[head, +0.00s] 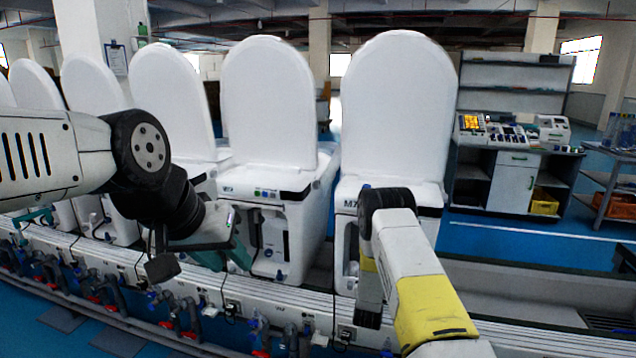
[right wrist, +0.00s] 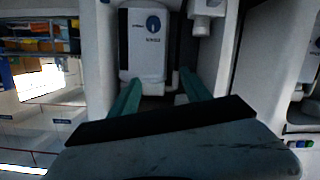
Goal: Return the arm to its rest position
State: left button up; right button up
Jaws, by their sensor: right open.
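My left arm (head: 60,155) comes in from the left, in front of the row of toilets, and its gripper (head: 225,256) hangs low near the base of a toilet (head: 268,110). Its teal fingers show only in part, so I cannot tell their opening. My right arm (head: 425,300), white and yellow, reaches up from the bottom right towards another toilet (head: 398,105); its gripper is hidden in the head view. In the right wrist view my right gripper (right wrist: 160,93) has its two teal fingers apart and nothing between them.
A pale conveyor rail (head: 290,305) with hoses and valves runs below the toilets, close to both arms. A cabinet (head: 513,185) with test equipment stands at the back right. The blue floor (head: 490,240) between is open.

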notch_tip(320, 180, up, 16)
jog(key=a+m+g+y, duration=0.1)
jog(key=a+g+y, duration=0.1)
jog(key=s+a+r+g+y, duration=0.25)
jog(key=s+r, duration=0.55)
jog(key=r, duration=0.5)
jog(key=s+a+r+n+g+y, duration=0.1)
jog(key=s+r, duration=0.4)
jog(key=s, duration=0.7)
jog(key=s+a+r+g+y, duration=0.1)
jog(key=s+r, duration=0.4)
jog(key=s, duration=0.6)
jog(key=s+g, duration=0.2)
jog(key=s, duration=1.1)
jog(key=shift+s+d+f+n, duration=0.15)
jog(key=shift+d+f+n, duration=0.15)
jog(key=shift+d+f, duration=0.1)
pick_arm(q)
jog(key=shift+c, duration=0.5)
